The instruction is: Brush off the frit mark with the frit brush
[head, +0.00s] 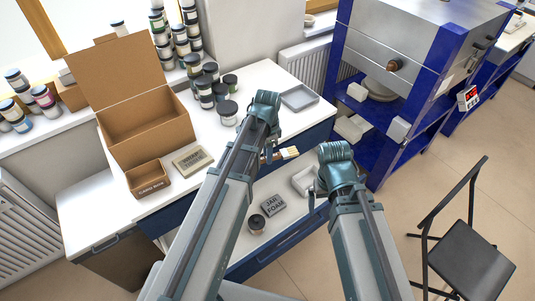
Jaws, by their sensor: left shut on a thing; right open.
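My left gripper (275,156) is partly hidden behind its own arm. It is shut on a small pale, tan-ended thing that looks like the frit brush (290,152), over the front edge of the white worktop (256,76). My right gripper (312,196) is mostly hidden by its arm, over the lower white surface in front. It is open, and I see nothing in it. I cannot make out the frit mark; it is too small or hidden behind my arms.
A grey tray (299,97) lies on the worktop at right. Several jars stand behind my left arm. An open cardboard box (150,136) and a small labelled box (149,178) stand left. A jar foam block (273,206) lies below. A blue-framed kiln (418,50) and black chair (465,262) stand right.

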